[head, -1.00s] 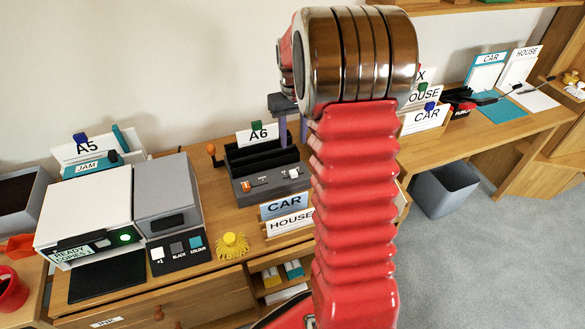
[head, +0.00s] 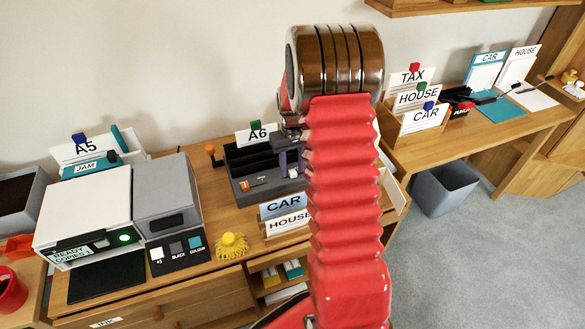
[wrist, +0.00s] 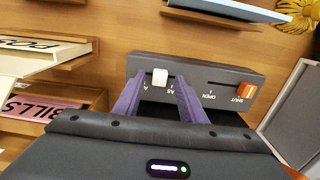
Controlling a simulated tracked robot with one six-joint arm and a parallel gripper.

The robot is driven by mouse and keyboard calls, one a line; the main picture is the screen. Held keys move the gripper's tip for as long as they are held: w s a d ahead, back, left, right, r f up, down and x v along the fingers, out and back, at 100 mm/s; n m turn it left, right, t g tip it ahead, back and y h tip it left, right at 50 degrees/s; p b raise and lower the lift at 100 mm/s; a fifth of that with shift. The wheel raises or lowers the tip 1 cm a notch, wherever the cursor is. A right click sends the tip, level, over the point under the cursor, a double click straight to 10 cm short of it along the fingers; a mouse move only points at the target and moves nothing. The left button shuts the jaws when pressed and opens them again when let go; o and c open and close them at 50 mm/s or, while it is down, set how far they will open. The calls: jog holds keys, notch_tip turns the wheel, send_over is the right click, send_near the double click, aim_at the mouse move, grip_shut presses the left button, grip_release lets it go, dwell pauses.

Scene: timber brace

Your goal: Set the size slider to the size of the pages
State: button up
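The dark grey device (head: 262,190) stands on the desk with slots behind its front panel; it also shows in the wrist view (wrist: 225,72). In the wrist view its white slider knob (wrist: 160,77) sits in a short slot with small size marks, only partly readable. My gripper (wrist: 160,82) has its two purple fingers on either side of this knob, with small gaps showing. In the head view my gripper (head: 291,160) is at the device's right side. An orange knob (wrist: 246,91) is at the SHUT end of a second slot. An A6 card (head: 257,134) stands behind the device.
A copier (head: 85,210) stands at left, with an A5 card (head: 82,151) behind it. CAR (head: 284,205) and HOUSE (head: 288,223) cards are in a rack before the device. A yellow pom-pom-like thing (head: 231,246) lies nearby. A bin (head: 445,188) stands right.

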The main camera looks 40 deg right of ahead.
jog(key=shift+f, duration=0.45)
grip_shut()
dwell(0.5)
